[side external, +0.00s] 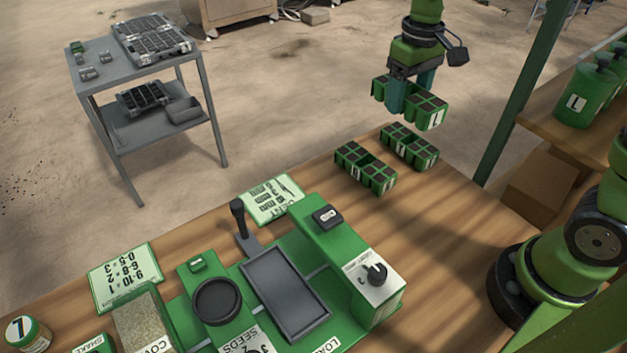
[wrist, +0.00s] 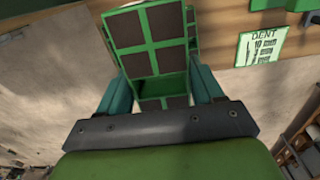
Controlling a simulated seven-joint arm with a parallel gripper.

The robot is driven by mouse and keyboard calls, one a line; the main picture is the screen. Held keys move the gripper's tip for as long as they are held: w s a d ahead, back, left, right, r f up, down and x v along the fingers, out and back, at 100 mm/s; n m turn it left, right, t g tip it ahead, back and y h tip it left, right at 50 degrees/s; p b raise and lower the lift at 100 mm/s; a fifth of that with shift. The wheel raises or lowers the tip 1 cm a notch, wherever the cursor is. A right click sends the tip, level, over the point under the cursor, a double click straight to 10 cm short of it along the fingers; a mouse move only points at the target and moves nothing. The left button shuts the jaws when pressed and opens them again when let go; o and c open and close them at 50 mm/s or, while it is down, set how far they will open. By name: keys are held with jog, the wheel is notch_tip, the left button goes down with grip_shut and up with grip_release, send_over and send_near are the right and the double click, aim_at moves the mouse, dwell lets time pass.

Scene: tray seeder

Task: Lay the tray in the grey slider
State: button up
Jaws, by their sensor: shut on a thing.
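My gripper (side external: 409,97) is shut on a green tray (side external: 433,112) with dark soil cells and an "L" label. It holds the tray in the air above the far right of the bench. The held tray also shows in the wrist view (wrist: 150,38), between my teal fingers (wrist: 160,92). The grey slider (side external: 284,292) is an empty, shallow rectangular bed in the green seeder, at the front middle of the side view. The held tray is well apart from it, behind and to the right.
Two similar green trays (side external: 366,167) (side external: 409,146) lie on the bench below my gripper. A black lever (side external: 239,222) stands at the slider's far end. A green housing with a knob (side external: 375,274) rises right of the slider, and a round seed hopper (side external: 216,300) stands left.

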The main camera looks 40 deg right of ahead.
dwell(0.5)
notch_tip(320, 180, up, 5)
jog(key=a, duration=1.5)
send_over(284, 291)
notch_tip(284, 291, down, 11)
jog(key=shift+f, duration=4.65)
jog(key=o, duration=1.3)
jog(key=shift+o, duration=0.5)
